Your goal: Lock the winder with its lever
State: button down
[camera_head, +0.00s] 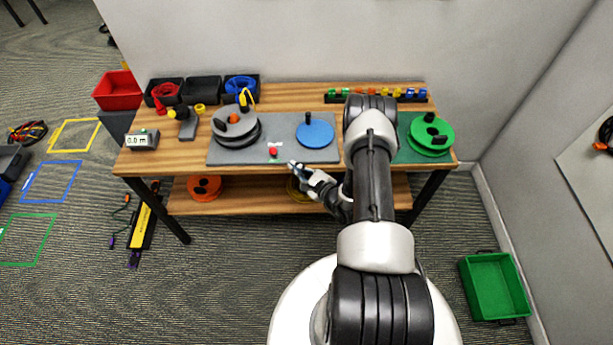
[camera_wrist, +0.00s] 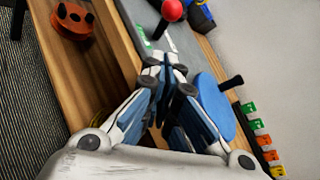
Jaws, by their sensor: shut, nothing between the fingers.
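The lever has a red ball knob (camera_head: 273,152) and stands at the front of the grey mat; its knob on a dark stem shows at the top of the wrist view (camera_wrist: 172,9). A green-and-white label (camera_wrist: 143,42) lies beside it. Left behind the lever is a grey round reel (camera_head: 236,131) with black cable around it. Right of the lever is a blue disc (camera_head: 314,134) with a black handle, also in the wrist view (camera_wrist: 213,103). My gripper (camera_head: 292,164) is shut and empty at the mat's front edge, right of the knob and apart from it (camera_wrist: 166,70).
The grey mat (camera_head: 216,152) lies on the wooden table (camera_head: 300,95). A green disc (camera_head: 430,134) is at the right end. Black bins (camera_head: 203,89) and coloured clips (camera_head: 372,94) line the back. An orange spool (camera_head: 204,187) sits on the lower shelf.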

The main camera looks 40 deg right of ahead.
aim_at(274, 152)
jog(key=shift+w+a+r, duration=0.2)
jog(key=shift+w+a, duration=0.1)
jog(key=shift+w, duration=0.45)
jog(key=shift+w+a+r, duration=0.15)
jog(key=shift+w+a, duration=0.1)
jog(key=shift+w, duration=0.55)
jog(key=shift+w+a+r, duration=0.2)
jog(key=shift+w+a, duration=0.1)
jog(key=shift+w, duration=0.45)
jog(key=shift+d, duration=0.1)
jog(key=shift+d+r, duration=0.1)
jog(key=shift+r, duration=0.05)
jog(key=shift+w+r+g, duration=0.1)
jog(key=shift+w+g, duration=0.05)
jog(key=shift+g, duration=0.25)
